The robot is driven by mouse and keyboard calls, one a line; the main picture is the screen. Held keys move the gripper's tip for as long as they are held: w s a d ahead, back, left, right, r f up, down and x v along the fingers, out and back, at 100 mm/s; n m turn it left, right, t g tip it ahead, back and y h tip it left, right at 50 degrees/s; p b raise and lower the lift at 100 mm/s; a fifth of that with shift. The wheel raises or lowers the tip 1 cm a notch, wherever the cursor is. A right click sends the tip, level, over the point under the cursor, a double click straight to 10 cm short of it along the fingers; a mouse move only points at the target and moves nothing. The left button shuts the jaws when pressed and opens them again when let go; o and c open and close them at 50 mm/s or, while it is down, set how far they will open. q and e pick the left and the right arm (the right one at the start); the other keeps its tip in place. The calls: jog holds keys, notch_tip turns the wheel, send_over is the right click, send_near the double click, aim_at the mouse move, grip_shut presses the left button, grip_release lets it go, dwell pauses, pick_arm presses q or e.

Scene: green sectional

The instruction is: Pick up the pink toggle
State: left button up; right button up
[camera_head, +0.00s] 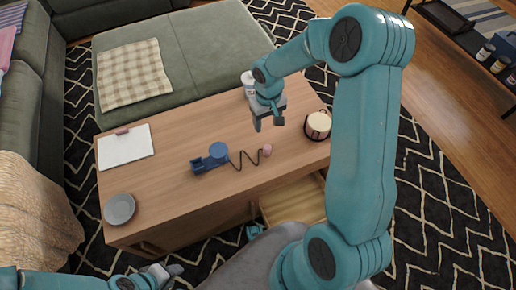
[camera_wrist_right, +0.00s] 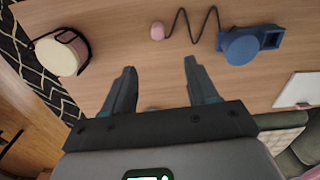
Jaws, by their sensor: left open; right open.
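The pink toggle (camera_head: 267,150) is a small rounded piece on the wooden table, at the end of a dark zigzag cord from a blue device (camera_head: 212,158). It also shows in the right wrist view (camera_wrist_right: 157,31), at the top, beyond the fingertips. My right gripper (camera_head: 270,122) is open and empty above the table, a little behind the toggle in the head view. Its two fingers (camera_wrist_right: 160,70) are spread in the wrist view, with bare table between them. My left gripper (camera_head: 165,270) is low at the bottom left, off the table's front and far from the toggle.
A cream round container with a dark handle (camera_head: 318,123) stands right of the toggle. A white container (camera_head: 248,80) is behind my right gripper. A clipboard (camera_head: 125,146) and grey plate (camera_head: 120,209) lie at the left. A drawer (camera_head: 292,200) stands open in front.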

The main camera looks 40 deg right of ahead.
jog(key=b, duration=0.3)
send_near(267, 147)
notch_tip(267, 147, down, 5)
jog(key=shift+f, duration=0.95)
notch_tip(267, 147, down, 4)
jog(key=shift+f+b, duration=0.25)
jog(key=shift+b, duration=0.4)
jog(key=shift+r, duration=0.1)
grip_shut()
